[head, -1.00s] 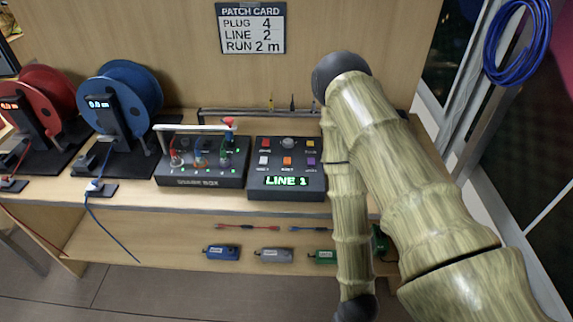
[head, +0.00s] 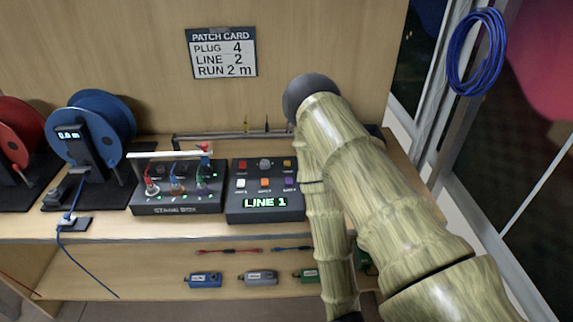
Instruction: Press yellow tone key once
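The yellow key (head: 287,163) is a small square key at the top right of the dark key box (head: 239,212) on the bench. A red key (head: 242,165) and a dark round knob (head: 265,163) share its row. White, orange and purple keys sit in the row below. The box's green display (head: 265,202) reads LINE 1. My arm's bamboo-like links stand just right of the box and hide what is behind them. My gripper is out of view.
The stage box (head: 180,209) with a white bar handle stands left of the key box. A blue cable reel (head: 117,110) and a red reel (head: 12,137) are farther left. A patch card (head: 221,52) hangs above. A lower shelf holds small coloured boxes.

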